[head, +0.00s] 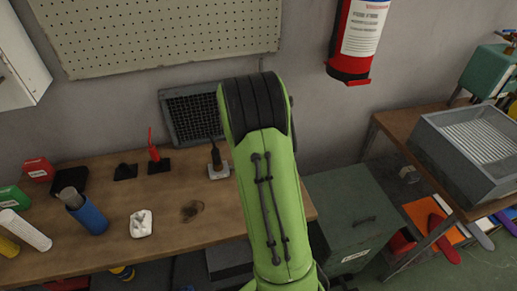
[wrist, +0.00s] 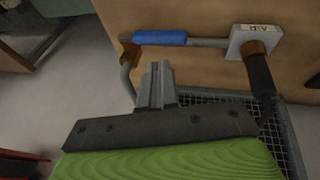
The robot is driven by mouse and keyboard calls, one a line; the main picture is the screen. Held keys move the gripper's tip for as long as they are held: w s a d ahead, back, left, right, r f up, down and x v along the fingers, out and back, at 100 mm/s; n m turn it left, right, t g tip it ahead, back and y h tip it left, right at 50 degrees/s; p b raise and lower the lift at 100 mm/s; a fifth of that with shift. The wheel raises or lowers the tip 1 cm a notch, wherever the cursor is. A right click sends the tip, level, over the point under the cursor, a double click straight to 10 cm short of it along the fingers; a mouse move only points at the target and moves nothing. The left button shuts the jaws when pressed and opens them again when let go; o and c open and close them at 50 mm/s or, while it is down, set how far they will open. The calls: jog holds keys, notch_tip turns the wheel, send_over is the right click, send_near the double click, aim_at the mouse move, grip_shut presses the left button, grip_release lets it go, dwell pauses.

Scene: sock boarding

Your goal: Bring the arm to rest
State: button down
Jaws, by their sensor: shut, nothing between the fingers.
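My green arm rises through the middle of the head view and bends at a dark ribbed joint. My gripper does not show in the head view; it is hidden behind or beyond the arm. In the wrist view my gripper (wrist: 157,88) shows as grey metal fingers shut together, with nothing between them. A dark bolted plate and a green grained surface lie below the fingers. Beyond the fingertips is a pipe with a blue sleeve (wrist: 160,38) and a white labelled block (wrist: 252,42); I cannot tell how far off they are.
A wooden bench (head: 130,258) holds a blue cylinder (head: 90,216), a crumpled white item (head: 140,223) and a red-handled tool (head: 154,150). A mesh panel (head: 188,115) stands behind. Right are a green cabinet (head: 350,205), a grey tray (head: 440,150) and a fire extinguisher (head: 357,40).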

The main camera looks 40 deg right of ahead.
jog(key=p+v, duration=0.1)
jog(key=v, duration=0.8)
jog(key=shift+a+r, duration=0.25)
jog(key=shift+a, duration=0.3)
jog(key=shift+w, duration=0.15)
jog(key=s+a+r+n+t+y, duration=0.1)
jog(key=s+a+r, duration=0.35)
jog(key=a, duration=0.35)
jog(key=s+a+r+n+t+y, duration=0.1)
jog(key=s+a+r+t, duration=0.1)
jog(key=s+a+r, duration=0.4)
jog(key=s+a+f+n+y+p, duration=0.1)
jog(key=s+a+n, duration=0.1)
jog(key=s+a, duration=0.7)
jog(key=shift+s+a+n+t+y, duration=0.15)
jog(key=shift+a+n+t+y, duration=0.25)
